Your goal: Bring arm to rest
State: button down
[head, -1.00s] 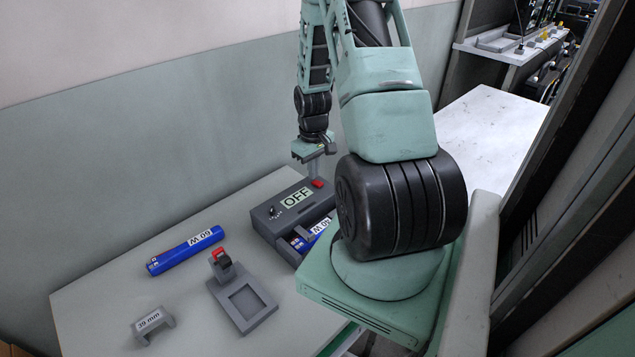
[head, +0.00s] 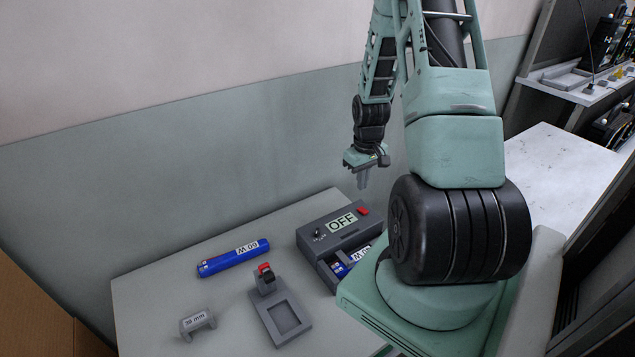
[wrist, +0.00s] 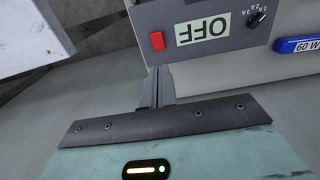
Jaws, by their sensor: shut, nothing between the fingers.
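My gripper (head: 363,184) hangs from my raised arm, above and just behind the grey box marked OFF. Its fingers are together and empty, and they also show in the wrist view (wrist: 157,74). The grey box (head: 329,226) stands on the table, with a red button (head: 363,211) and a small dial on top. In the wrist view the box (wrist: 240,35) lies beyond the fingertips, with the red button (wrist: 157,40) near them. I see a gap between the gripper and the box in the head view.
A blue 60 W cylinder (head: 228,259) lies on the table (head: 160,290). A grey stand with a red clamp (head: 284,316) and a 39 mm bracket (head: 196,323) are in front. Another blue 60 W piece (head: 340,269) sits in the box's open front. A wall runs behind.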

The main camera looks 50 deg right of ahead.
jog(key=w+a+r+n, duration=0.2)
jog(key=w+a+r, duration=0.15)
jog(key=a, duration=0.55)
jog(key=w+a+r+n, duration=0.15)
jog(key=a+r, duration=0.25)
jog(key=a, duration=0.4)
jog(key=w+a+r+n, duration=0.1)
jog(key=w+a+r, duration=0.2)
jog(key=a, duration=0.6)
jog(key=s+a+r+n, duration=0.2)
jog(key=s+a, duration=0.2)
jog(key=a, duration=0.3)
jog(key=s+a+r+n, duration=0.2)
jog(key=s+a+r, duration=0.1)
jog(key=a, duration=0.5)
jog(key=s+a+r+n, duration=0.1)
jog(key=s+a, duration=0.2)
jog(key=s, duration=0.3)
jog(key=s+a+r+n+b, duration=0.1)
jog(key=s+a+n, duration=0.1)
jog(key=s+a, duration=0.2)
jog(key=shift+s+r+y, duration=0.3)
jog(key=shift+s+r, duration=0.1)
jog(key=shift+s, duration=0.5)
jog(key=shift+a, duration=0.1)
